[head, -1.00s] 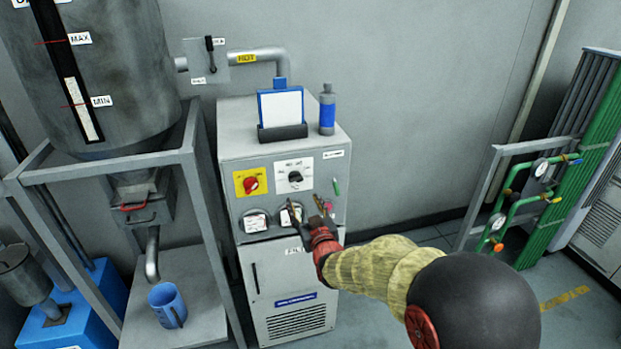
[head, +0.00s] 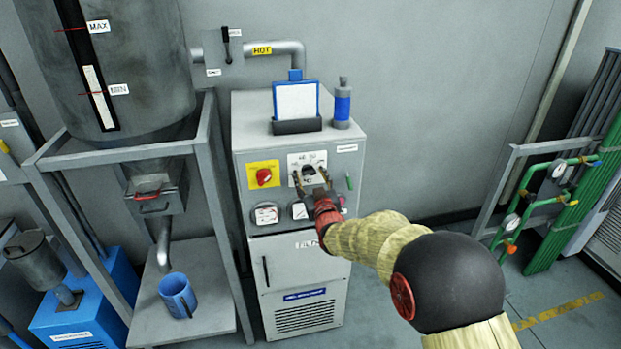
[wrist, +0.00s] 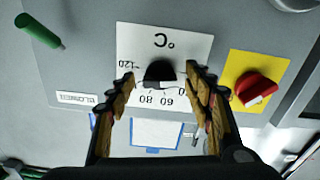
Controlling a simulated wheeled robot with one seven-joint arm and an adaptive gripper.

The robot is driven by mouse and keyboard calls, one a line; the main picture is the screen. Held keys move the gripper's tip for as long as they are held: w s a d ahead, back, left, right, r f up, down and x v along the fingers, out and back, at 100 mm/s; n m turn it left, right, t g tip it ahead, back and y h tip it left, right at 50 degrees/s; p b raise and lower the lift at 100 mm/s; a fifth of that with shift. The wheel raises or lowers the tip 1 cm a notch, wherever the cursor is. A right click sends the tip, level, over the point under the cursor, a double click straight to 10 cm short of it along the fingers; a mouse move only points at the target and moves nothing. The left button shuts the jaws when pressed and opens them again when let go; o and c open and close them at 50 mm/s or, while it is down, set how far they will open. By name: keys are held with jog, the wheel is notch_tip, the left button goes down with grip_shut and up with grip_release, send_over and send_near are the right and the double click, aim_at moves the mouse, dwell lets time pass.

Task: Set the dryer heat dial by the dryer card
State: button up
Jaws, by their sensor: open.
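The heat dial is a black knob (wrist: 158,73) on a white °C plate (wrist: 185,45), which appears upside down in the wrist view. Some scale numbers show, such as 60, 80 and 120; the knob's pointer is hard to read. My gripper (wrist: 160,80) is open, with one finger on each side of the knob; whether they touch it I cannot tell. In the head view my gripper (head: 311,180) is in front of the dial plate and partly hides it. The dryer card (head: 296,100) stands in a blue frame on the dryer top, its writing too small to read.
A red knob (head: 264,176) on a yellow plate sits left of the dial. Two gauges (head: 266,215) are below, and a green handle (wrist: 40,30) is to the other side. A grey bottle with a blue band (head: 342,105) stands beside the card. A hopper frame (head: 215,190) is at left.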

jog(key=shift+c, duration=0.3)
jog(key=c, duration=1.1)
jog(key=m+b, duration=0.3)
jog(key=shift+f, duration=0.15)
jog(key=m+b, duration=0.2)
jog(key=m, duration=0.2)
jog(key=shift+m+b, duration=0.3)
jog(key=shift+b, duration=0.1)
jog(key=o, duration=1.2)
jog(key=shift+c, duration=0.2)
